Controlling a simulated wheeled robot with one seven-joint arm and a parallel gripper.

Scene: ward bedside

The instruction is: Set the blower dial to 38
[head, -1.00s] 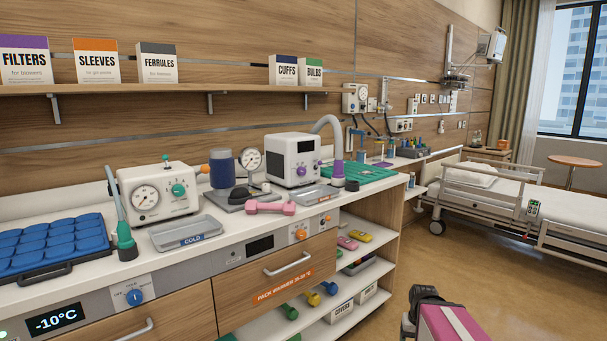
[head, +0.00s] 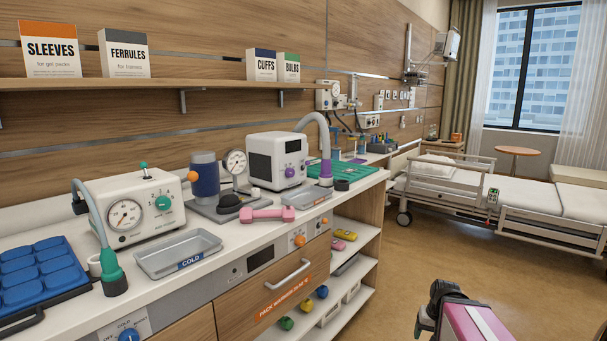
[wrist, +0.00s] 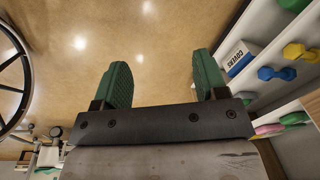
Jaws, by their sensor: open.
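The blower (head: 262,163) is a white box on the counter in the head view, with a dark front display, a purple dial (head: 290,172) and a grey hose (head: 322,140) ending in a purple nozzle. The number the dial points to is too small to read. In the wrist view my gripper (wrist: 161,62) is open and empty, its two green fingers apart over bare floor. The blower is not in the wrist view. In the head view my arm shows low at the right, well apart from the counter and the dial.
On the counter in front of the blower are a pink dumbbell (head: 267,214) and a grey tray (head: 306,199). A gauge unit (head: 128,212) and COLD tray (head: 178,254) stand left. A bed (head: 480,190) stands right; floor between is clear.

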